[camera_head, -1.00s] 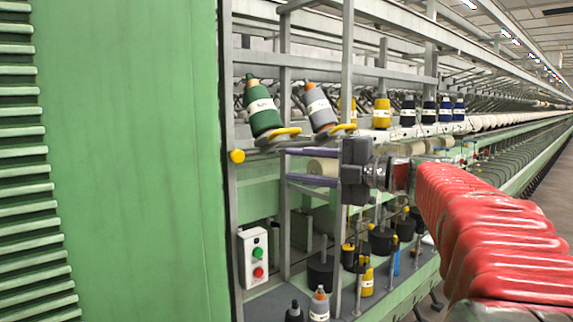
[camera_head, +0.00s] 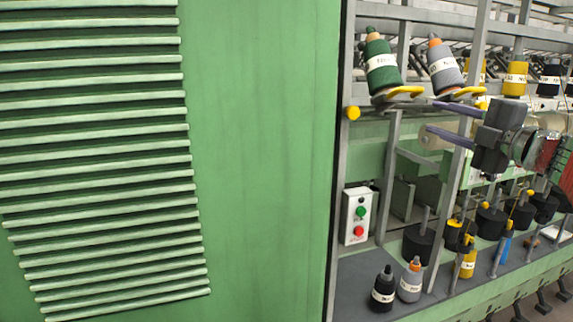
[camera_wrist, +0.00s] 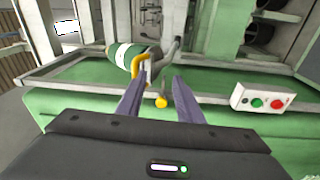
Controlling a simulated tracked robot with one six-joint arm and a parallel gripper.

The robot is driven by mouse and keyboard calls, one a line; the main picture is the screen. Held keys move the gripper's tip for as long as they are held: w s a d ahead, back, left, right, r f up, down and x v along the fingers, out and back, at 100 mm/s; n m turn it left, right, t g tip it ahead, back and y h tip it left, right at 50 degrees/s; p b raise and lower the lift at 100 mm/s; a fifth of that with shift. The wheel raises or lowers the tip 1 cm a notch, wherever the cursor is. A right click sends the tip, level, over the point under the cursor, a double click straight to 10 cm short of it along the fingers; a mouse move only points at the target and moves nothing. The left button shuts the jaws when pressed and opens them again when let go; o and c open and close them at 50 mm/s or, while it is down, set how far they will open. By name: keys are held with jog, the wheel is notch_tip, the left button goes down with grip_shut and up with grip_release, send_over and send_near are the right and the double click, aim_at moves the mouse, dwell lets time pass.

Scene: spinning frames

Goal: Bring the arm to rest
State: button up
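My gripper (camera_head: 433,117) is at the right in the head view, its two purple-grey fingers apart with nothing between them. It points left, in front of the spinning frame and below the tilted green bobbin (camera_head: 382,66) and grey bobbin (camera_head: 445,64). In the wrist view my gripper (camera_wrist: 158,80) also shows open and empty. The green bobbin (camera_wrist: 126,56) lies beyond its left finger there, on a holder with a yellow arm. A yellow knob (camera_wrist: 161,101) shows between the fingers. Most of my red-sleeved arm is cut off by the head view's right edge.
A green louvred cabinet (camera_head: 258,150) fills the left and middle of the head view. A switch box (camera_head: 357,215) with green and red buttons is right of it. Dark and grey bobbins (camera_head: 384,288) stand on the lower shelf, with several spindles and yellow bobbins farther right.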

jog(key=d+f+m+h, duration=0.4)
jog(key=d+m+h, duration=0.8)
jog(key=s+f+m+g+h, duration=0.2)
jog(key=s+f+m+g, duration=0.15)
jog(key=f, duration=0.35)
jog(key=s+f+m+g+h, duration=0.1)
jog(key=s+f+m+g, duration=0.2)
jog(key=s+f+m, duration=0.25)
jog(key=s+a+f+m+g+y, duration=0.3)
jog(key=s+a+f+g+y, duration=0.15)
jog(key=s+a+f, duration=1)
jog(key=s+a+f+n+y, duration=0.1)
jog(key=s+a+f, duration=0.1)
jog(key=a, duration=0.6)
jog(key=s+a+f+n+y, duration=0.1)
jog(key=s+a+f+y, duration=0.1)
jog(key=s+a, duration=0.2)
jog(key=a, duration=0.3)
jog(key=shift+a+g, duration=0.4)
jog(key=shift+f, duration=0.1)
